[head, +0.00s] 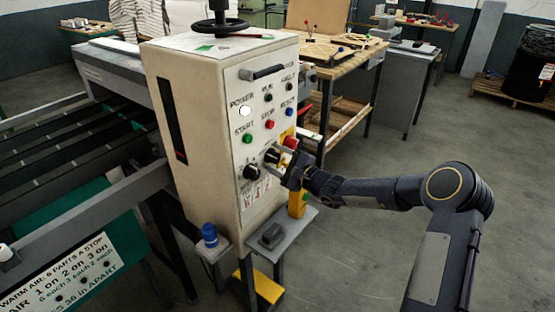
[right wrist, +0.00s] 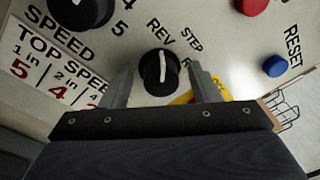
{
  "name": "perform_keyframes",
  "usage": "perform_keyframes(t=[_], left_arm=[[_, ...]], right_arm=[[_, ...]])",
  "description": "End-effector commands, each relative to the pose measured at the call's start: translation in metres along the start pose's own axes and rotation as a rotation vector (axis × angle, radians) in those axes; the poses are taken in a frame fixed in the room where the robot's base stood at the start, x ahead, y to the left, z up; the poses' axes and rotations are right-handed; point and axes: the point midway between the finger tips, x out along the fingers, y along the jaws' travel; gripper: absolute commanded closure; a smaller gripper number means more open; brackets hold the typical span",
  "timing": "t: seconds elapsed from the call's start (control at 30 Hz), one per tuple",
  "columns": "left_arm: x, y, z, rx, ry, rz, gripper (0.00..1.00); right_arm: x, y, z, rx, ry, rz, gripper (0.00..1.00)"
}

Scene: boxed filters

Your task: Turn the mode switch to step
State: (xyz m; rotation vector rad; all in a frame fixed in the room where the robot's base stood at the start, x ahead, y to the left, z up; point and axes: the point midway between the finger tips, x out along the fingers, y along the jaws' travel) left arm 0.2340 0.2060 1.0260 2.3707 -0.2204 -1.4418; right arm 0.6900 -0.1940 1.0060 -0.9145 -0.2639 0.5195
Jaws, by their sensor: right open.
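The mode switch is a black knob (right wrist: 152,74) with a white pointer line, on the light panel in the right wrist view. Its pointer stands nearly upright in the picture, towards the REV label (right wrist: 160,34). In the head view the right gripper (head: 279,158) is at the front of the control cabinet (head: 205,120) and partly hides the switch. My left gripper is not in view.
The speed knob (head: 251,172) is close by at the lower left. A red button (head: 291,142) on a yellow plate is just above my gripper. Start, stop and blue reset (right wrist: 275,66) buttons are near. A grey shelf (head: 290,228) juts out below.

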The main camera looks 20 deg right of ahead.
Motion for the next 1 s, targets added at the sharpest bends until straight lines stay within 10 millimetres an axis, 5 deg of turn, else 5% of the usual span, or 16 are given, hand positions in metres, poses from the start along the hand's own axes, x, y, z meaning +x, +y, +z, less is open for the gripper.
perform_keyframes(t=[0.33,1.0], left_arm=[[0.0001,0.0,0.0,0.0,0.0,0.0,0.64],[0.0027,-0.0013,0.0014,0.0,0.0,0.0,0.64]], right_arm=[[-0.0003,-0.0005,0.0002,0.0,0.0,-0.001,0.82],[0.0,-0.0043,0.0009,0.129,0.006,0.003,0.83]])
